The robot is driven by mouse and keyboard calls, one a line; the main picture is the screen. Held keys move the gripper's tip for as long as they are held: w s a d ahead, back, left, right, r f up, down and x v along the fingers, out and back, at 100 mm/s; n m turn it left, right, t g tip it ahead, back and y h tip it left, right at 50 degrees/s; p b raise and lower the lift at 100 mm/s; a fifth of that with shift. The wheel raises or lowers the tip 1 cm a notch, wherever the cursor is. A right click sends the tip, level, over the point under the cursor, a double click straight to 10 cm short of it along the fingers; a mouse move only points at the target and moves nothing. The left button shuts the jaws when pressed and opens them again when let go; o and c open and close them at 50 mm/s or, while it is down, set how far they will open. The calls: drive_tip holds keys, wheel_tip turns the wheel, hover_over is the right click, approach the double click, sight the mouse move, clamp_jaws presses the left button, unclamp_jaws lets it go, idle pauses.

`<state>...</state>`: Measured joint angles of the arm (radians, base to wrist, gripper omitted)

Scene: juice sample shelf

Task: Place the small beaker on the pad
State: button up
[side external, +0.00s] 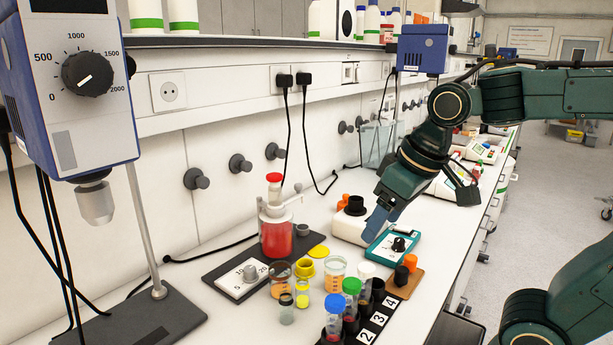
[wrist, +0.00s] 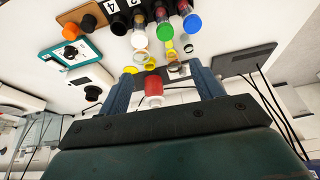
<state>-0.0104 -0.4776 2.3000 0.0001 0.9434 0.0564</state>
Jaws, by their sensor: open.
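Several small clear vessels stand on the bench in the side external view. A short one with yellow contents (side external: 303,295) is beside a short greyish one (side external: 287,311); wider beakers with orange contents (side external: 281,284) and with orange markings (side external: 335,275) stand behind. I cannot tell for sure which is the small beaker. A flat yellow disc (side external: 318,251) lies near the red jar and may be the pad. My gripper (side external: 377,225) is open, above the bench near the teal device, apart from the vessels. In the wrist view my gripper (wrist: 162,72) has nothing between its fingers.
A red jar with a red cap (side external: 275,225) stands on a dark plate (side external: 225,270). Tubes with blue, green and white caps (side external: 351,288) stand in a numbered black rack (side external: 366,334) at the front. A teal device (side external: 390,248) and brown tray (side external: 405,285) are at right.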

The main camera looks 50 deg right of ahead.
drive_tip(key=s+f+t, duration=0.1)
drive_tip(key=s+f, duration=0.1)
drive_tip(key=s, duration=0.4)
drive_tip(key=shift+s+n, duration=0.15)
drive_tip(key=shift+n, duration=0.15)
drive_tip(key=shift+d, duration=0.1)
drive_tip(key=c, duration=0.4)
drive_tip(key=shift+o, duration=0.2)
drive_tip(key=w+a+m+g+y, duration=0.1)
drive_tip(key=w+m+g+y, duration=0.1)
drive_tip(key=w+m, duration=1.05)
drive_tip(key=w+d+f+m+g+y, duration=0.1)
drive_tip(key=w+f+m, duration=0.2)
drive_tip(key=w, duration=0.4)
drive_tip(key=w+d+f+m+g+y, duration=0.1)
drive_tip(key=w+f+m, duration=0.3)
drive_tip(key=w, duration=0.4)
drive_tip(key=shift+d+f+m+g+y, duration=0.2)
drive_tip(key=shift+d+m+g+y, duration=0.15)
drive_tip(key=shift+d, duration=0.2)
